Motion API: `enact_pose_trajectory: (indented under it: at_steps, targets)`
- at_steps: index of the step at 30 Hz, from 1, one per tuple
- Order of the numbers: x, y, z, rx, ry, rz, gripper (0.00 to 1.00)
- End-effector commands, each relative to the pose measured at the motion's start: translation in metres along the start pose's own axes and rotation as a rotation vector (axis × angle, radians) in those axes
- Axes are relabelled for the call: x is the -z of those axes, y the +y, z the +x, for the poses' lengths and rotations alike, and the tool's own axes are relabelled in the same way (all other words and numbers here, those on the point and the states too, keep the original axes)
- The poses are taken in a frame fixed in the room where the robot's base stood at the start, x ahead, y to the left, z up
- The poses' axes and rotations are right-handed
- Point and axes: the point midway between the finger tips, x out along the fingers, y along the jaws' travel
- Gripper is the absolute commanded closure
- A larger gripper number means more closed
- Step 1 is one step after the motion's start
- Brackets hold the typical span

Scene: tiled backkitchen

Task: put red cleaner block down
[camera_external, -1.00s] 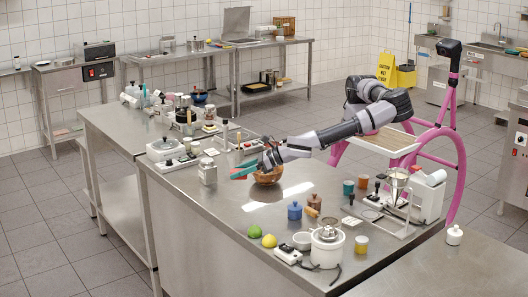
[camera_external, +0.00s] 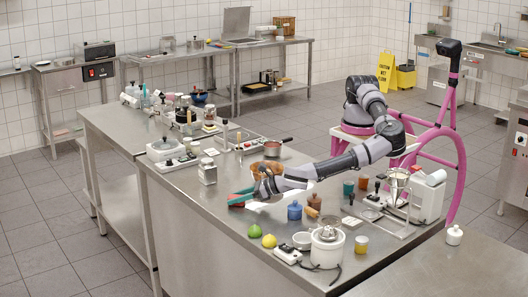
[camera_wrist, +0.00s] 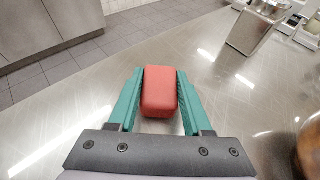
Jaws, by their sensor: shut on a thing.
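The red cleaner block (camera_wrist: 160,92) is a rounded red block between the teal fingers of my gripper (camera_wrist: 158,90) in the wrist view. Both fingers press against its sides. In the external view my gripper (camera_external: 240,198) is low over the near steel counter (camera_external: 190,207), close to its left edge, with a bit of the red block (camera_external: 236,205) showing beside the teal fingers. I cannot tell whether the block touches the counter top.
A wooden bowl (camera_external: 258,170) stands just behind my gripper. A metal canister (camera_external: 208,172) stands to the left. A green lime (camera_external: 254,231) and a yellow lemon (camera_external: 269,241) lie in front. Bare counter surrounds the block.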

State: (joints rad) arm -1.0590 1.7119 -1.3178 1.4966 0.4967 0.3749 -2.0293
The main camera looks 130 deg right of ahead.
Motion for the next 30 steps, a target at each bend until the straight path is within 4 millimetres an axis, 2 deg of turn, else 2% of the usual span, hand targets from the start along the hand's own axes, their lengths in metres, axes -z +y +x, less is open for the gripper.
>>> enact_pose_trajectory:
  at_steps: [10,11,12,13,24,26,30]
  targets:
    - [0.003,0.000,0.001,0.000,0.000,0.000,1.00]
    - [0.002,0.000,0.001,-0.001,0.000,0.001,0.39]
    - [0.002,0.000,0.001,0.000,0.000,0.001,0.24]
    - [0.002,0.000,0.001,0.000,0.000,0.001,0.21]
    - [-0.001,0.000,-0.001,-0.001,0.000,0.001,0.21]
    - [-0.001,0.001,-0.008,-0.002,0.001,0.001,0.21]
    - [0.000,0.002,-0.035,-0.004,0.002,0.000,0.21]
